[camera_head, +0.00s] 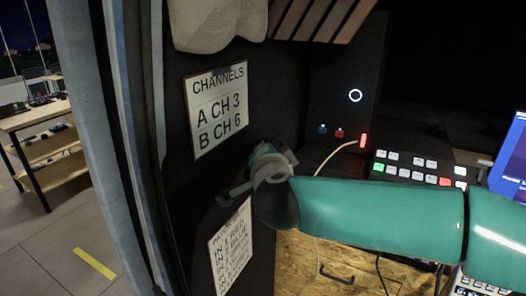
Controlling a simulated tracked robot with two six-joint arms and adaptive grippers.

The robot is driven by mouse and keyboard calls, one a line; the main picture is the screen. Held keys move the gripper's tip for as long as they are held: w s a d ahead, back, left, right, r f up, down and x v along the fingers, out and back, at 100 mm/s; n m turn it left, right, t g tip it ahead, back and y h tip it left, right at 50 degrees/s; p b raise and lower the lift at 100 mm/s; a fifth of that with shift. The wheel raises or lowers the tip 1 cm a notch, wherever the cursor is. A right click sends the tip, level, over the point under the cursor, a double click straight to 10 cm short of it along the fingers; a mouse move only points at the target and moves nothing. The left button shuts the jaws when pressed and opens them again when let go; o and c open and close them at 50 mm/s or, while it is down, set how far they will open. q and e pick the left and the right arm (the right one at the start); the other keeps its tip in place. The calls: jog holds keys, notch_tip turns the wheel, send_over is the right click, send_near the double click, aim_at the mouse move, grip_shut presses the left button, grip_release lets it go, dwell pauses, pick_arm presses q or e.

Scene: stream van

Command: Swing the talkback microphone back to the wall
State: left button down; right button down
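I cannot make out the talkback microphone. My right arm comes in from the right as a thick teal link across the middle. At its left end, a grey wrist and gripper (246,184) are in front of the dark side wall (285,95), between two notices. A pale grey bar sticks out to the left there; I cannot tell whether it is a finger or a separate part. The fingertips and anything between them are not clear. My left gripper is out of view.
A white CHANNELS notice (218,105) and a lower notice (230,250) are on the wall. A button panel (415,170) and a lit screen (511,160) are at right. A thin pale cable (335,152) runs behind my arm. At left is the door edge, with a wooden shelf table (35,118) outside.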

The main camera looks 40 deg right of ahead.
jog(key=shift+d+r, duration=0.1)
jog(key=shift+r, duration=0.05)
jog(key=c, duration=1.3)
grip_release()
jog(key=v, duration=1.2)
